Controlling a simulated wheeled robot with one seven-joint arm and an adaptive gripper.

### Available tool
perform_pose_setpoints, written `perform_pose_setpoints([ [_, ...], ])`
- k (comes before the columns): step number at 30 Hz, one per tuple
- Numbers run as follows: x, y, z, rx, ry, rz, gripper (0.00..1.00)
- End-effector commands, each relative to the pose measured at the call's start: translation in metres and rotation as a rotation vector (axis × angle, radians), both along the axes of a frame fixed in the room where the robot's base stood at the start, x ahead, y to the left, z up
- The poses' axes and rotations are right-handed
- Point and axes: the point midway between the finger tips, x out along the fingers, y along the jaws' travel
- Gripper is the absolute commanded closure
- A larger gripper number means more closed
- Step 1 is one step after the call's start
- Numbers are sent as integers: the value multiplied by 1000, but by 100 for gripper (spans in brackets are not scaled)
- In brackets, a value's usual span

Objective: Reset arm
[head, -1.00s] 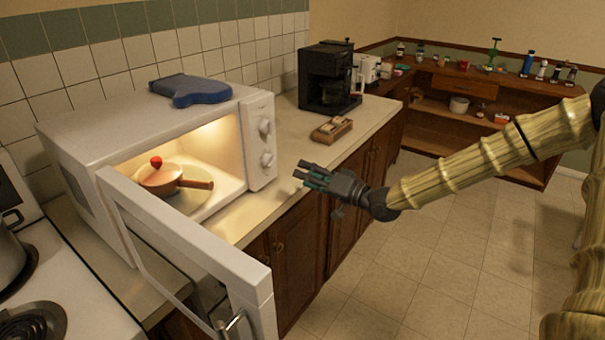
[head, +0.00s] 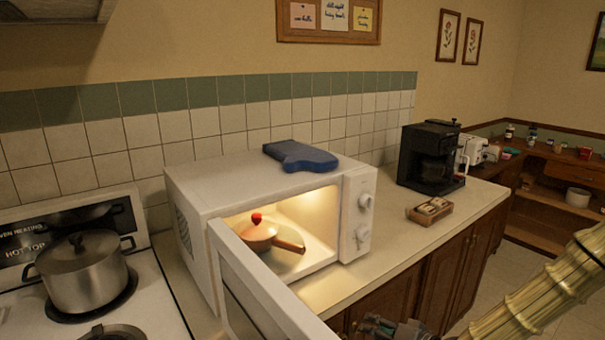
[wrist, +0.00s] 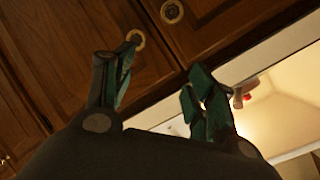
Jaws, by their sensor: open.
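My gripper (head: 385,326) is at the bottom edge of the head view, in front of the lower cabinets and partly cut off. In the wrist view its two green-padded fingers (wrist: 160,85) stand apart with nothing between them. My arm, with a bamboo-like surface, enters from the lower right of the head view. The lit microwave (head: 205,190) stands open on the counter, with a copper pan with a red knob (head: 258,236) inside. The gripper is apart from the microwave and pan.
The open microwave door (head: 262,295) juts toward the front. A blue mitt (head: 300,156) lies on top of the microwave. A coffee maker (head: 432,158) and a small wooden box (head: 430,210) stand on the counter (head: 385,245). A steel pot (head: 82,272) sits on the stove at left.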

Motion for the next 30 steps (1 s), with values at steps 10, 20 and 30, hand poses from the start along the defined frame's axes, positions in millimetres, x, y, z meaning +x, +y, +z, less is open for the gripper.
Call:
perform_pose_setpoints([
  [10,-117,24,-130,-236,312,44,44],
  [20,-250,14,-211,-493,581,114,44],
  [30,-368,-17,-243,-738,791,197,44],
])
